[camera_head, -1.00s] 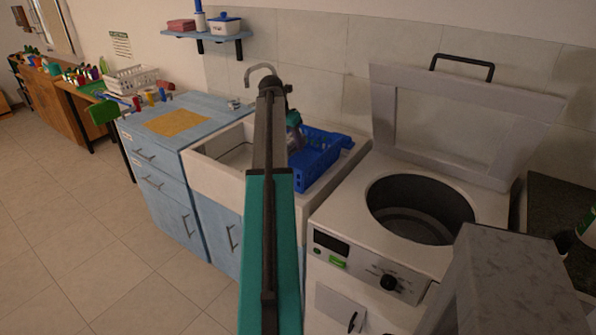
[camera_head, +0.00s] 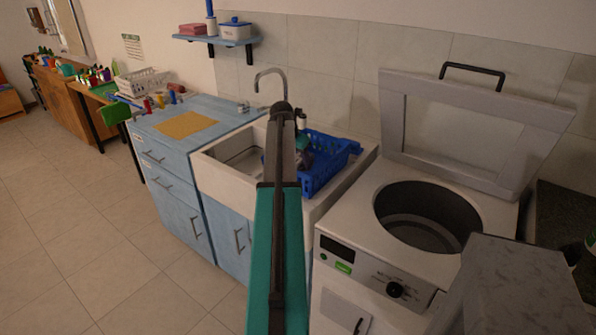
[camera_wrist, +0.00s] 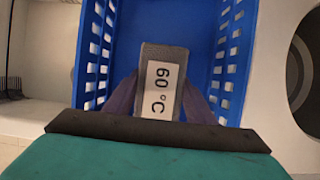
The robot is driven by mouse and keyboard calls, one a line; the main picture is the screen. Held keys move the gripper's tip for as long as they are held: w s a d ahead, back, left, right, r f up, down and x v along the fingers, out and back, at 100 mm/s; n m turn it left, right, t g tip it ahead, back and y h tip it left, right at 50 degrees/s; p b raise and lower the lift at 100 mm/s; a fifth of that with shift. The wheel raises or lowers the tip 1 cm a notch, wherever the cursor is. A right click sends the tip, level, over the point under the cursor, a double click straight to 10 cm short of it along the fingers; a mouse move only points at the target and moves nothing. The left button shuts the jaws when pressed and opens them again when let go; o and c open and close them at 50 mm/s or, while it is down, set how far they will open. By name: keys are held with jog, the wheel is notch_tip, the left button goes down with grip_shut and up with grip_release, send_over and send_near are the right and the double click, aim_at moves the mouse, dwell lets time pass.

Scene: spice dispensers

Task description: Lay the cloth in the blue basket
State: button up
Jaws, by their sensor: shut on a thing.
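The blue basket (camera_head: 326,172) stands at the right end of the white sink, by the wall. In the wrist view the basket (camera_wrist: 92,45) spreads behind and on both sides of my gripper (camera_wrist: 160,82). The purple fingers are shut on a grey block-like piece with a white label reading 60 °C, which I take to be the folded cloth (camera_wrist: 173,55). It is over or inside the basket; its exact height above the floor is unclear. In the head view my gripper (camera_head: 303,160) is at the basket's left side, partly hidden by my arm.
The white sink (camera_head: 215,180) has a curved tap (camera_head: 270,73) behind it. A white washer (camera_head: 365,225) with a raised lid (camera_head: 450,130) and open drum is to the right. A blue cabinet (camera_head: 170,165) with a yellow sheet (camera_head: 187,125) is to the left.

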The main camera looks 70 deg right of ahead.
jog(key=shift+f, duration=0.15)
jog(key=shift+f+p, duration=0.35)
jog(key=shift+f, duration=1.45)
jog(key=shift+f, duration=0.1)
jog(key=o, duration=1.2)
jog(key=shift+b+v, duration=0.9)
jog(key=shift+v, duration=5.2)
